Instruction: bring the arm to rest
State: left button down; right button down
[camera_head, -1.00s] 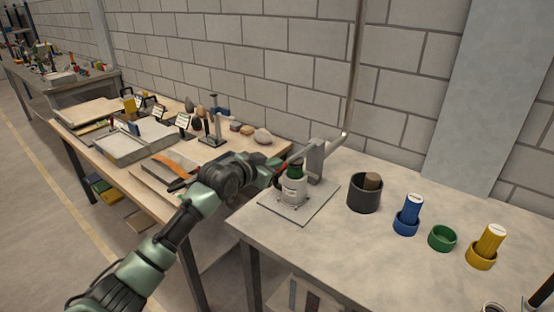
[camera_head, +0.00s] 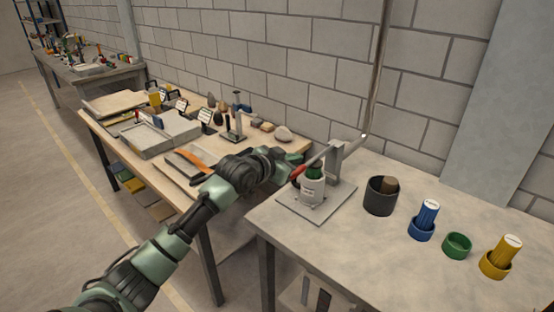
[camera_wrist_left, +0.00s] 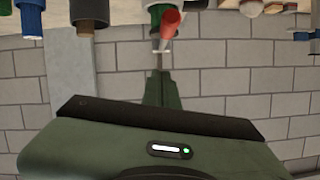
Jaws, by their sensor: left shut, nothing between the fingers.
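My left arm comes in from the lower left in the head view. Its gripper (camera_head: 303,157) is shut and empty, beside the press at the near table's left edge. The red lever handle (camera_head: 298,171) is close to the gripper; whether they touch I cannot tell. The press stands on a flat plate (camera_head: 319,210) and holds a white cylinder (camera_head: 312,191) with a green top. My right gripper is not in view.
On the near table (camera_head: 350,245) are a dark cup (camera_head: 380,199), a blue cylinder in a blue ring (camera_head: 425,220), a green ring (camera_head: 457,246) and a yellow cylinder in a yellow ring (camera_head: 499,257). A grey sand tray (camera_head: 155,140) lies on the wooden table behind. The table's front is clear.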

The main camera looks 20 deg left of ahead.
pick_arm(q)
jog(key=f+b+v, duration=0.1)
jog(key=b+v, duration=0.1)
jog(key=v, duration=0.6)
jog(key=s+d+f+n+g+y, duration=0.1)
jog(key=s+d+f+g, duration=0.15)
jog(key=s+f, duration=0.65)
jog(key=s+d+f+g, duration=0.2)
jog(key=s+d+f, duration=0.2)
jog(key=s+f, duration=0.5)
jog(key=s+a+f+n+g+y, duration=0.1)
jog(key=s+f+g+y, duration=0.3)
jog(key=s, duration=0.7)
jog(key=s+a+f+n+g+h, duration=0.1)
jog(key=s+f+n+g, duration=0.1)
jog(key=s+f, duration=0.85)
jog(key=f, duration=1)
jog(key=s+f, duration=0.3)
jog(key=f, duration=0.9)
jog(key=s+a+f+g, duration=0.2)
jog(key=s+a+f, duration=0.1)
jog(key=s+f, duration=1.1)
jog(key=shift+s+f+m, duration=0.3)
jog(key=shift+s+f, duration=0.05)
jog(key=shift+s, duration=0.55)
jog(key=shift+d, duration=0.1)
